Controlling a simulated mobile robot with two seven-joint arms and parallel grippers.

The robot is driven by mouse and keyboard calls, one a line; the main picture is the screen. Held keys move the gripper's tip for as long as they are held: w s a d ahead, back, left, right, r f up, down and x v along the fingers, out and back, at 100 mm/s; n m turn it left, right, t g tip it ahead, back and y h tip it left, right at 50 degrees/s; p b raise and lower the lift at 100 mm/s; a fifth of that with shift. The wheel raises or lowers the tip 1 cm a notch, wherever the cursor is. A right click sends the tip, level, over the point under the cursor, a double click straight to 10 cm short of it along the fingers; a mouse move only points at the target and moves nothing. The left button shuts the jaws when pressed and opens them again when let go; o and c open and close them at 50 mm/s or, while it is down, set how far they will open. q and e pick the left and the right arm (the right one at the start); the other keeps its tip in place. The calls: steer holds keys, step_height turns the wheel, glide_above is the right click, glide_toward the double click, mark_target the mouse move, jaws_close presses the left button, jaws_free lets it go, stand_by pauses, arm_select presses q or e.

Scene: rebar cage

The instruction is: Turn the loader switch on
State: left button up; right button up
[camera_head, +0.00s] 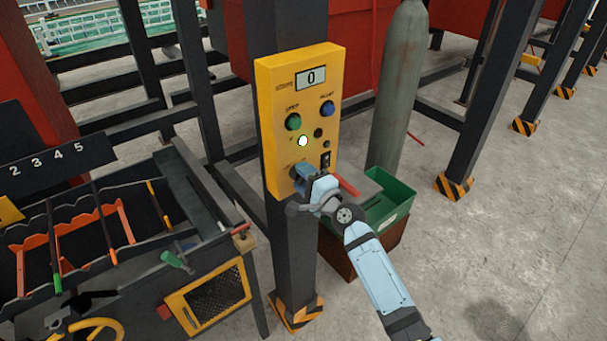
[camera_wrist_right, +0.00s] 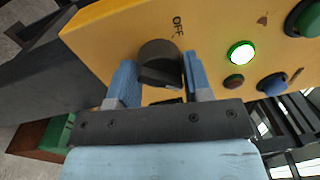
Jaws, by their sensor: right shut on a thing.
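The yellow control panel (camera_head: 278,105) is fixed to a dark post and reads 0 on its display (camera_head: 311,78). Its small round lamp (camera_head: 302,141) is lit pale green, and it also glows in the right wrist view (camera_wrist_right: 241,53). The loader switch, a dark rotary knob (camera_wrist_right: 160,62), sits below an OFF label (camera_wrist_right: 178,25). My right gripper (camera_wrist_right: 158,80) has a blue finger on each side of the knob and is shut on it. In the head view my right gripper (camera_head: 303,176) covers the knob at the panel's lower left. My left gripper is not in view.
A green button (camera_head: 293,121) and a blue button (camera_head: 327,108) sit above the lamp. A green bin (camera_head: 392,205) and a grey cylinder (camera_head: 401,85) stand to the right. A rack with rods (camera_head: 90,230) stands left. Concrete floor at right is open.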

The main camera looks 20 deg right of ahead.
steer(key=shift+m, duration=0.7)
steer(key=o, duration=0.9)
steer(key=r+b+v, duration=0.1)
steer(key=b+v, duration=0.1)
steer(key=v, duration=1.1)
steer(key=shift+s+f, duration=0.4)
steer(key=shift+f, duration=0.15)
steer(key=shift+d, duration=0.15)
